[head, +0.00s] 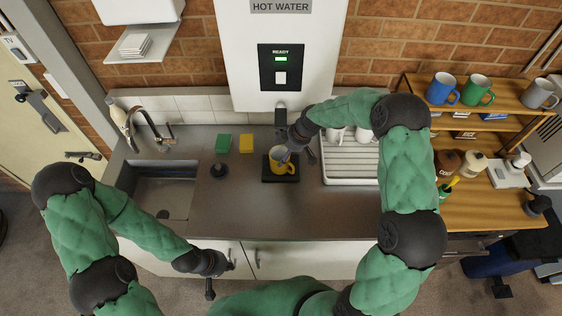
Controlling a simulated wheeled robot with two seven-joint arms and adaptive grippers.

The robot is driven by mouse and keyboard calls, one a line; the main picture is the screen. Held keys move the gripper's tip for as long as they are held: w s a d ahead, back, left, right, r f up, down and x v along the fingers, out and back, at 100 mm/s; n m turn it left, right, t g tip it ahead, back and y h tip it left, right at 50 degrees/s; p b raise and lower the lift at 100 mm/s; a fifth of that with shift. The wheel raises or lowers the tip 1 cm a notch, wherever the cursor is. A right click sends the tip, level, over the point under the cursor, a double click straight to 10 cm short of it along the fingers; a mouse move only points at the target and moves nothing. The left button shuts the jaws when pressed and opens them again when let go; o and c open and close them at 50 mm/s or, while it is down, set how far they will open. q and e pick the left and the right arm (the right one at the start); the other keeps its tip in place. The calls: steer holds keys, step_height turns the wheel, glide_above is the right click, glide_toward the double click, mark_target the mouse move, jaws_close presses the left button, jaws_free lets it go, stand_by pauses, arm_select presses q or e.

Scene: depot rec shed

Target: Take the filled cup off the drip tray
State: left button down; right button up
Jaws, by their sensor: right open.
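A yellow cup (275,164) stands upright on the black drip tray (268,177), under the spout of the hot water unit. My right gripper (298,158) reaches in from the right, just above and beside the cup. It is open, with one finger over the cup's rim area and the other to the right of it. Whether a finger touches the cup, and what the cup holds, I cannot tell. My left gripper (221,278) is open and empty in front of the counter's front edge, far from the cup.
The hot water unit (308,75) shows a green READY light. Green (222,143) and yellow (246,142) sponges lie left of the tray. A white dish rack (350,170) with cups is to the right, the sink (163,195) to the left. The counter (250,215) in front is clear.

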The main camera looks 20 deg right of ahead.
mark_target(280, 158)
steer(key=shift+x, duration=2.55)
steer(key=shift+s, duration=0.1)
steer(key=c, duration=1.5)
